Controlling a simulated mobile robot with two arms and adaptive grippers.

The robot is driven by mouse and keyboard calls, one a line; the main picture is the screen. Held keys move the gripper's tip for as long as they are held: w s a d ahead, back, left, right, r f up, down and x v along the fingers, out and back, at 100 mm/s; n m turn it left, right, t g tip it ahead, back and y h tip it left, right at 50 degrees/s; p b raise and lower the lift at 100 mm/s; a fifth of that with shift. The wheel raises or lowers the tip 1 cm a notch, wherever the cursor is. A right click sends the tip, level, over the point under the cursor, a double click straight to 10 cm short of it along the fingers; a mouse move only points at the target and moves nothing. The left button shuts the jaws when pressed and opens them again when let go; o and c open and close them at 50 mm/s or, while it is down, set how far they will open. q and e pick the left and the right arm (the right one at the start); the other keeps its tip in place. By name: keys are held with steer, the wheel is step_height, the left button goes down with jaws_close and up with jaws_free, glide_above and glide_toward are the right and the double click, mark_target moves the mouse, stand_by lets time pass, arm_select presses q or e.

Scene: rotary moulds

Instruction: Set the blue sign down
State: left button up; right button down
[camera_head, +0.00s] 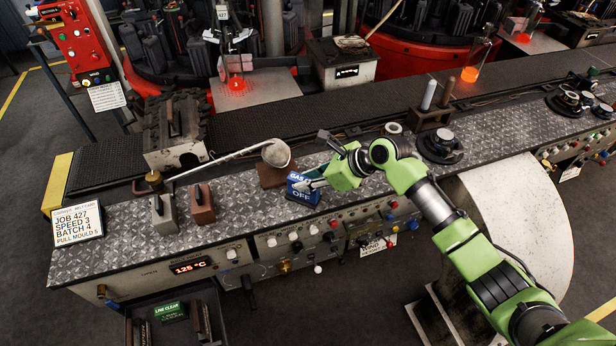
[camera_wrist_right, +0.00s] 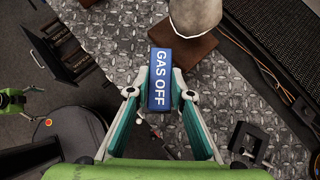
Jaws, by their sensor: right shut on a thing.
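The blue sign (camera_head: 300,188) with white "GAS OFF" lettering is at the front part of the diamond-plate bench top (camera_head: 130,236), just in front of a rusty brown block. My right gripper (camera_head: 316,183) reaches it from the right and is shut on it. In the right wrist view the sign (camera_wrist_right: 160,80) sits between the two fingertips (camera_wrist_right: 159,95), lettering facing the camera. I cannot tell whether its underside touches the plate. My left gripper does not show in the head view.
A ladle (camera_head: 276,153) rests its bowl at the rusty block (camera_head: 272,175), its long handle running left to a stand. Knobs (camera_head: 296,245) line the front panel below. Bare plate lies between the weights and the sign.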

steer(key=shift+f, duration=0.15)
steer(key=c, duration=1.8)
jaws_free()
steer(key=shift+d+r, duration=0.1)
steer(key=shift+r, duration=0.15)
steer(key=b+v, duration=0.1)
steer(key=v, duration=1.1)
steer(key=shift+s+b, duration=0.1)
steer(key=shift+b, duration=0.25)
steer(key=shift+f, duration=0.15)
